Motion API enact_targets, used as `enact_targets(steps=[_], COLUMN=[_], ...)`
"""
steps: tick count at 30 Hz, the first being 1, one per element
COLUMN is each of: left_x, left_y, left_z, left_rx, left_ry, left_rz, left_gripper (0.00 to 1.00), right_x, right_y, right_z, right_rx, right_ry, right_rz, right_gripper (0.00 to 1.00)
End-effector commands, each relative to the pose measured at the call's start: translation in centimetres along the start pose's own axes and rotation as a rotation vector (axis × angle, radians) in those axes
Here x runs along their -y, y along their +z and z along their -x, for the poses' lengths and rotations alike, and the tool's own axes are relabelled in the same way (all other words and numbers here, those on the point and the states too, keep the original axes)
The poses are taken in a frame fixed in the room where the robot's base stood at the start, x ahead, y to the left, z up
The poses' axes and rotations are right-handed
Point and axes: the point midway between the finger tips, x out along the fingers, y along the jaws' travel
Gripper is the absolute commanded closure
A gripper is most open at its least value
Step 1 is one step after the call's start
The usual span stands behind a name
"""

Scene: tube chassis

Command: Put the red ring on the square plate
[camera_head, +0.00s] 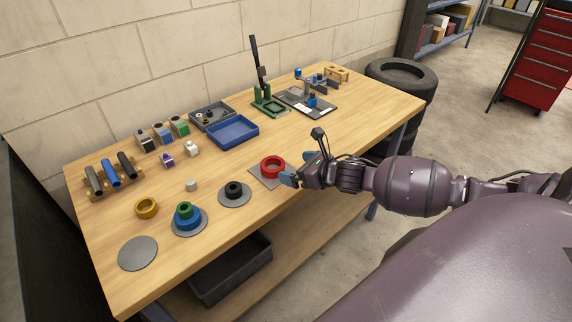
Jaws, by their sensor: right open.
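The red ring (272,167) lies flat over the grey square plate (268,184) near the table's front edge. Bare plate shows to the left of and in front of the ring. My right gripper (298,169) is just right of the ring, with its blue fingertips spread apart. One fingertip is very close to the ring's right side; I cannot tell whether it touches. The gripper hides the plate's right part. My left gripper is not in view.
Left of the plate are a round plate with a black ring (234,189), a round plate with stacked blue and green rings (186,218), a yellow ring (147,208) and an empty round plate (137,253). A blue tray (233,132) and a green press (266,100) stand behind.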

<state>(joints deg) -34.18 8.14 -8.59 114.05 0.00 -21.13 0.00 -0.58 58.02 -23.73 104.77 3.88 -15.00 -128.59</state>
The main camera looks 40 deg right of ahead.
Motion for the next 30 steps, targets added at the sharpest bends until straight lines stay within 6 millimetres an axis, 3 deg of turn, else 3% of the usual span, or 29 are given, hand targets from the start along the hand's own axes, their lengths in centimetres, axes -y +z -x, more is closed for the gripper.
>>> enact_targets(steps=[3, 10, 14, 17, 30], left_x=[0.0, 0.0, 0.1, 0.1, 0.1], left_y=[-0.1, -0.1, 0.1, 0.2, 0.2], left_z=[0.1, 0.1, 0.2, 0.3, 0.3], left_rx=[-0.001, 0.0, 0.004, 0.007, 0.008], left_ry=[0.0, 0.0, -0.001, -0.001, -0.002], left_rz=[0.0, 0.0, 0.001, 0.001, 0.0], left_gripper=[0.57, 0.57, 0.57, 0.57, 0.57], right_x=[0.1, -0.1, -1.2, -2.8, -10.6], right_y=[-0.1, -0.1, -1.5, -3.5, -12.3], right_z=[1.5, 2.9, 3.1, 3.3, 6.2], right_rx=[-0.002, 0.0, -0.004, -0.008, 0.021], right_ry=[-0.001, 0.0, 0.001, -0.003, -0.102], right_rz=[0.0, -0.013, -0.155, -0.388, -1.714], right_gripper=[0.0, 0.0, 0.0, 0.0, 0.0])
